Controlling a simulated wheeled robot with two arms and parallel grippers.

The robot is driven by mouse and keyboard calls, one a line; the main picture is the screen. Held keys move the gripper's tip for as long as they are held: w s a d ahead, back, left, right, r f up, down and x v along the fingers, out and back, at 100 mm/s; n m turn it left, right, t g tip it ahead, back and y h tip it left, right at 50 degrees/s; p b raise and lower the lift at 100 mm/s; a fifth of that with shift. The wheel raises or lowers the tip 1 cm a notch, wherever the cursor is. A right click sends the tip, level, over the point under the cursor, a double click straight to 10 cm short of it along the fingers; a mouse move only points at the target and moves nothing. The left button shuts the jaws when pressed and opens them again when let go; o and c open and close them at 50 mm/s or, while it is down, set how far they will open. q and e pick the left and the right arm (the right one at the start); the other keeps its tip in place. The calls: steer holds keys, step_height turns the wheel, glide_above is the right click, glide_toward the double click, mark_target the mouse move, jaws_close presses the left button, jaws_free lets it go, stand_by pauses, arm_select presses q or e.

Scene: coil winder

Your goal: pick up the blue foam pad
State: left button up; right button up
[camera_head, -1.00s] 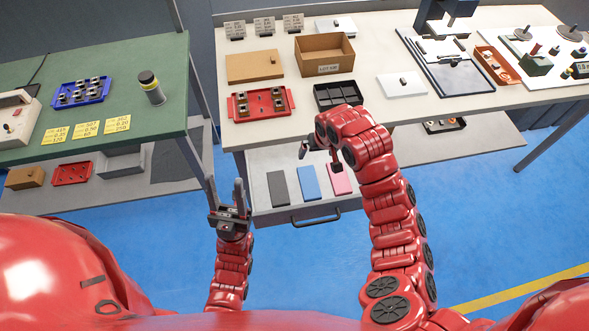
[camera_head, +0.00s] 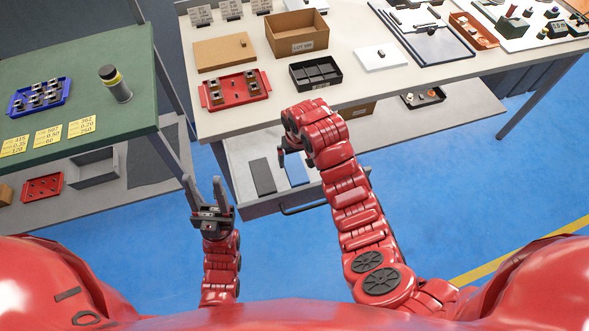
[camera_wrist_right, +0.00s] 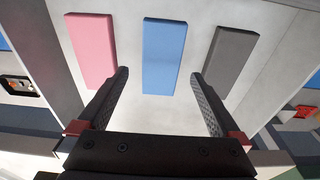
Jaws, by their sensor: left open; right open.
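The blue foam pad (camera_head: 296,171) lies in the open drawer under the white-topped bench, partly hidden by my right arm in the head view. In the right wrist view the blue pad (camera_wrist_right: 164,56) lies flat between a pink pad (camera_wrist_right: 92,50) and a dark grey pad (camera_wrist_right: 230,62). My right gripper (camera_wrist_right: 164,82) is open and empty, its fingers spread on either side of the blue pad's near end, apart from it. In the head view it hangs over the drawer (camera_head: 284,150). My left gripper (camera_head: 206,184) is open and empty, left of the drawer.
The drawer (camera_head: 240,191) is pulled out, its handle (camera_head: 305,208) at the front. Above it, the bench top (camera_head: 350,91) holds a red tray (camera_head: 234,90), a black divided tray (camera_head: 315,73) and a cardboard box (camera_head: 297,36). A green table (camera_head: 85,75) stands at left.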

mark_target(295, 167)
steer(key=shift+w+a+f+p, duration=0.1)
steer(key=shift+f+p, duration=0.25)
steer(key=shift+f, duration=0.25)
steer(key=shift+w+a+f+p, duration=0.1)
steer(key=shift+w+f+p, duration=0.15)
steer(key=shift+f, duration=0.75)
steer(key=shift+w+a+f+p, duration=0.1)
steer(key=shift+f+p, duration=0.1)
steer(key=shift+f, duration=0.75)
steer(key=shift+c, duration=0.2)
steer(key=c, duration=1.2)
